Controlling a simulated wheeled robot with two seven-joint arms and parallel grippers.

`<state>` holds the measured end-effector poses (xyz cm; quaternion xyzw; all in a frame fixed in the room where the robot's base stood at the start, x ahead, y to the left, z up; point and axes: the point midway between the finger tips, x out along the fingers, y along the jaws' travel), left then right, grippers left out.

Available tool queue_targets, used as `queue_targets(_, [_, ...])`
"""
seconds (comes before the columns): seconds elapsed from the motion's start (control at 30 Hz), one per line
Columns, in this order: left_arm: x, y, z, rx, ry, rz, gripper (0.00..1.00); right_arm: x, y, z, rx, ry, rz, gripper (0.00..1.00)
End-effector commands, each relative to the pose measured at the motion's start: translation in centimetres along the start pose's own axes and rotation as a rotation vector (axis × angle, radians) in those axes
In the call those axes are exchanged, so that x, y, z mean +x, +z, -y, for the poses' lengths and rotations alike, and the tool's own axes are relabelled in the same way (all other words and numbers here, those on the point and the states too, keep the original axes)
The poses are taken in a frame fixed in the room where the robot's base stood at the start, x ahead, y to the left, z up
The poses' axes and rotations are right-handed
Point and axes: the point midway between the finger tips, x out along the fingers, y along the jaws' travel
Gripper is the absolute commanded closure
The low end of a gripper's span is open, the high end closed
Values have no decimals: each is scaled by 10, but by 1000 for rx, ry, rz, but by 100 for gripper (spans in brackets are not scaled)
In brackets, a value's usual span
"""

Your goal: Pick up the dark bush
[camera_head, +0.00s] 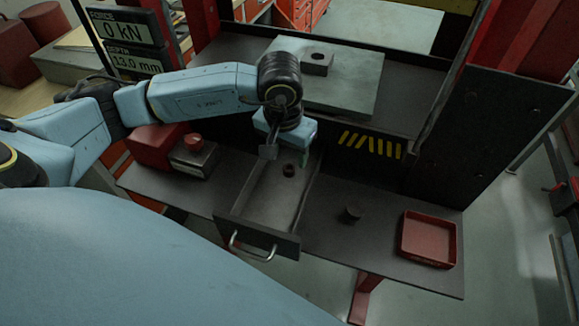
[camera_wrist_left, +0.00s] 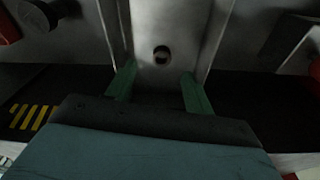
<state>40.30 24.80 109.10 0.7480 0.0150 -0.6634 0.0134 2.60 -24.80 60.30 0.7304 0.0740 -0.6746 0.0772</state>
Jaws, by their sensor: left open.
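A small dark ring-shaped bush (camera_head: 289,170) lies in the open grey drawer (camera_head: 256,200), towards its back end. In the left wrist view the bush (camera_wrist_left: 161,54) shows its dark round hole and sits on the drawer floor. My left gripper (camera_head: 286,155) is above the back of the drawer, pointing down. In its wrist view its two green fingers (camera_wrist_left: 158,82) are spread apart with nothing between them, and the bush appears just beyond their tips. A second dark short cylinder (camera_head: 351,214) stands on the shelf right of the drawer. My right gripper is not seen.
A red tray (camera_head: 428,240) lies on the shelf at right. A red-button box (camera_head: 194,157) stands left of the drawer. The drawer's side walls rise close to the gripper. Behind is a press plate (camera_head: 345,85) with a dark block (camera_head: 317,63). A handle (camera_head: 252,250) fronts the drawer.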

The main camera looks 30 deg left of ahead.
Motion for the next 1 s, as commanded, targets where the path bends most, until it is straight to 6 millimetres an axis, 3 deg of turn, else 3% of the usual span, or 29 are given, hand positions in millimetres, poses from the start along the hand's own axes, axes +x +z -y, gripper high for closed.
queue_targets(0.17, [14,0,1,0,-1,5,48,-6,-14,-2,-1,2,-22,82])
queue_targets(0.43, [51,-1,3,1,0,3,48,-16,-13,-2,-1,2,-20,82])
queue_targets(0.7, [55,-2,3,2,0,-1,48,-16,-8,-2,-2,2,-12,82])
queue_targets(1.0, [55,-2,3,1,0,0,84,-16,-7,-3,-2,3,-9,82])
